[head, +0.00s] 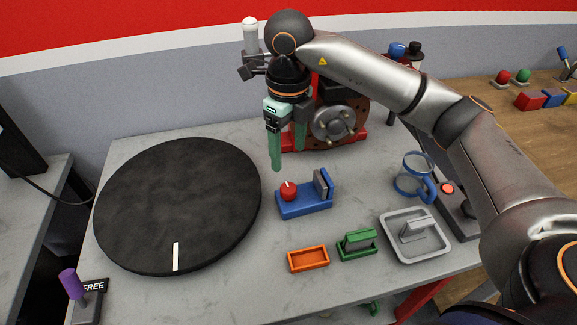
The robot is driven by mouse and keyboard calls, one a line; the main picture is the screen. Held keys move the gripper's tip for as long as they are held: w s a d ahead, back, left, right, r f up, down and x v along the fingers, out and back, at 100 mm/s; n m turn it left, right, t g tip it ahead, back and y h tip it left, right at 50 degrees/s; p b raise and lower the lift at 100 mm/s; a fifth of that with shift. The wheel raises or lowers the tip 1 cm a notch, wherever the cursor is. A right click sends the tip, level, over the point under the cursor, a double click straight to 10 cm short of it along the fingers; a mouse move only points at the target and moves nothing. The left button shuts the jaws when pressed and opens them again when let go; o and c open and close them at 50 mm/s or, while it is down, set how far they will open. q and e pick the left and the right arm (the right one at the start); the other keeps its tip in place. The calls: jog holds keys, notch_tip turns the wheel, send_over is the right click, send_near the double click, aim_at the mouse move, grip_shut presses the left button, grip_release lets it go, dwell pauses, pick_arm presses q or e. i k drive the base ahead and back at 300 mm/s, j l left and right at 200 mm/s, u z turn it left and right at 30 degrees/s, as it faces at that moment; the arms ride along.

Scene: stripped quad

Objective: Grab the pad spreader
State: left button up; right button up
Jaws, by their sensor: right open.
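My right gripper (288,156) points down with its green fingers apart and nothing between them. It is above the back of the grey table, in front of the wheel hub (335,123) and behind the blue fixture. No thing here is labelled as the pad spreader, and I cannot tell for sure which it is. A grey handled piece (415,227) lies in a grey tray (391,240). A green piece with a grey block (358,240) sits in a green holder. The blue fixture (305,207) carries a red knob and an upright grey plate. My left gripper is out of view.
A large black turntable (175,205) with a white mark fills the table's left. An orange tray (308,259) stands empty at the front. A purple-handled lever (72,284) is at front left.

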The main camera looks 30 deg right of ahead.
aim_at(308, 200)
jog(key=k, duration=1)
